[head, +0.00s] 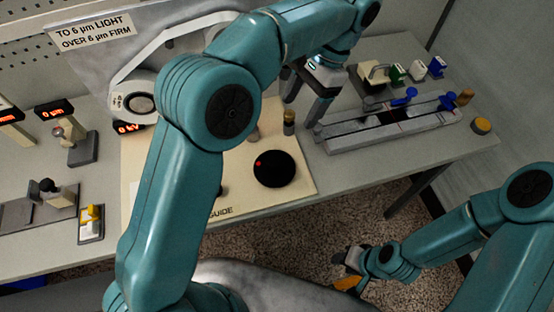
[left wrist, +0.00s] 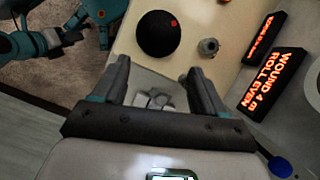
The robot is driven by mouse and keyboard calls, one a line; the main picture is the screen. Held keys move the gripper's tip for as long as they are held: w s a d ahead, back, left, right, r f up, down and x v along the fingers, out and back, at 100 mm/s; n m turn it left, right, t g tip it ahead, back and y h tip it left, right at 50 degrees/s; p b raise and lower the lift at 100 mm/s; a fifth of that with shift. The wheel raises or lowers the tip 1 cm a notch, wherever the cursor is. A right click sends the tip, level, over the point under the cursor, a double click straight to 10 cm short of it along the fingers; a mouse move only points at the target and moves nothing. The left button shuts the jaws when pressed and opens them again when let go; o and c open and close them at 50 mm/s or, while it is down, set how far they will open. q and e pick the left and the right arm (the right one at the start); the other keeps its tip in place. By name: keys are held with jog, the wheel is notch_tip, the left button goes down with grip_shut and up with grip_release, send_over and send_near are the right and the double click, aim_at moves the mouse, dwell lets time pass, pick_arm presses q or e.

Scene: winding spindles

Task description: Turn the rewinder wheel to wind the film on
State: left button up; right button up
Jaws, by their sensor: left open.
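The wheel is a black disc (head: 274,168) with a red dot near its edge, lying on a cream board (head: 300,184). It also shows at the top of the left wrist view (left wrist: 158,34). My left gripper (head: 306,104) is open, above and to the right of the wheel in the head view, and apart from it. In the left wrist view its two fingers (left wrist: 160,90) stand spread with nothing held. A lit display (left wrist: 272,78) there reads "WOUND 4 m ROLL EVEN". My right gripper (head: 350,268) is low, off the table; its jaws are unclear.
A small knobbed post (head: 289,122) stands just behind the wheel. A long grey rail fixture (head: 390,129) with blue parts lies to the right. A yellow switch (head: 91,220) and small instruments stand at the left. My left arm hides part of the board.

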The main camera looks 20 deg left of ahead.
dwell(0.5)
pick_arm(q)
jog(key=n+t+h+b, duration=0.3)
jog(key=n+b, duration=0.2)
jog(key=n, duration=1.3)
send_near(274, 160)
notch_tip(274, 160, down, 9)
jog(key=shift+s+d+r, duration=0.1)
